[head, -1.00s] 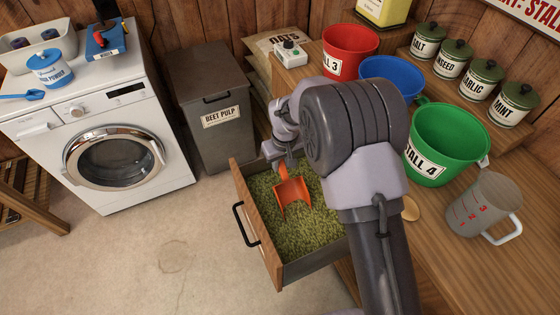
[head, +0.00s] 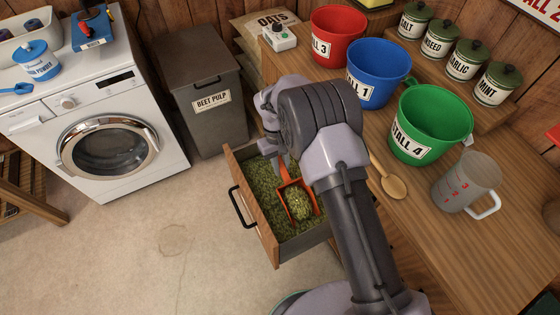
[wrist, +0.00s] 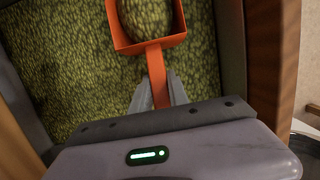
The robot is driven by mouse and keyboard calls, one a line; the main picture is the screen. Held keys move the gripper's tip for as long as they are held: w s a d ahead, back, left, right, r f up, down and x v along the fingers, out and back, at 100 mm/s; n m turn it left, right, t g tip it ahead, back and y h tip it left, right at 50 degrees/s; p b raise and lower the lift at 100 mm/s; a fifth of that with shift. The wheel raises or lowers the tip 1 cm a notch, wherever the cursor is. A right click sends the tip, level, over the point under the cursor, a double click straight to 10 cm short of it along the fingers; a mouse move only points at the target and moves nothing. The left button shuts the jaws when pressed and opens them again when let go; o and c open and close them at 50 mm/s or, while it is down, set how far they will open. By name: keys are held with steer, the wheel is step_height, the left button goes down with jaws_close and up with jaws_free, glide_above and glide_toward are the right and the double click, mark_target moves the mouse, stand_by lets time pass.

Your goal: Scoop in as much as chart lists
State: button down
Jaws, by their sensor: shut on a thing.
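My gripper (head: 282,163) is shut on the handle of an orange scoop (head: 283,186) over the open drawer (head: 262,222) of green pellets (head: 262,187). The scoop holds a rounded heap of pellets. In the wrist view my gripper (wrist: 158,92) grips the orange handle (wrist: 156,70), and the heap shows partly at the top edge. I cannot tell if the scoop is clear of the pellets below. A green bucket (head: 430,122) labelled "STALL 4", a blue bucket (head: 372,80) and a red bucket (head: 336,40) stand on the counter. The chart is not readable here.
A clear measuring jug (head: 463,185) with red marks and a wooden spoon (head: 391,184) are on the counter (head: 440,240). Several green-lidded canisters (head: 466,60) stand behind. A beet pulp bin (head: 215,125) and a white washing machine (head: 100,110) stand left. Open floor (head: 150,250) lies before the drawer.

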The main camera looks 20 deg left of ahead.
step_height(320, 180, up, 14)
steer(key=w+a+g+h+p, duration=0.1)
steer(key=w+a+h+p, duration=0.1)
steer(key=p, duration=0.4)
steer(key=shift+a+r+g+p, duration=0.15)
steer(key=shift+g+p, duration=0.15)
steer(key=shift+g, duration=0.1)
